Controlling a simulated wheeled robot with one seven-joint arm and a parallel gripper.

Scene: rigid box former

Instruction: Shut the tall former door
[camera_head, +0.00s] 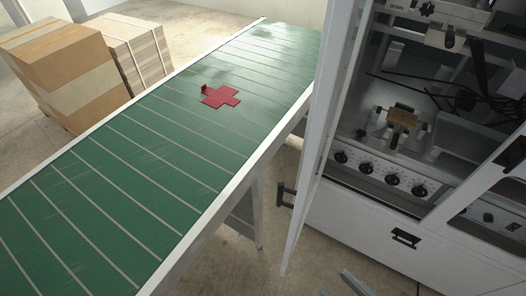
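The tall white former door (318,135) stands open, swung out from the cabinet and seen nearly edge-on. Its black handle (286,195) sticks out to the left, low on the door. The former cabinet (375,217) is at the right, with its inside showing. My gripper (341,287) is at the bottom edge, below and right of the handle and apart from the door. Two grey fingertips show with a gap between them, and I see nothing in the gap. The rest of the gripper is out of frame.
A green conveyor (150,165) with a pale rail runs along the door's left side, carrying a red cross-shaped blank (221,96). Cardboard boxes (65,75) and a stack of sheets (135,50) stand behind it. Bare floor (235,265) shows between conveyor and door.

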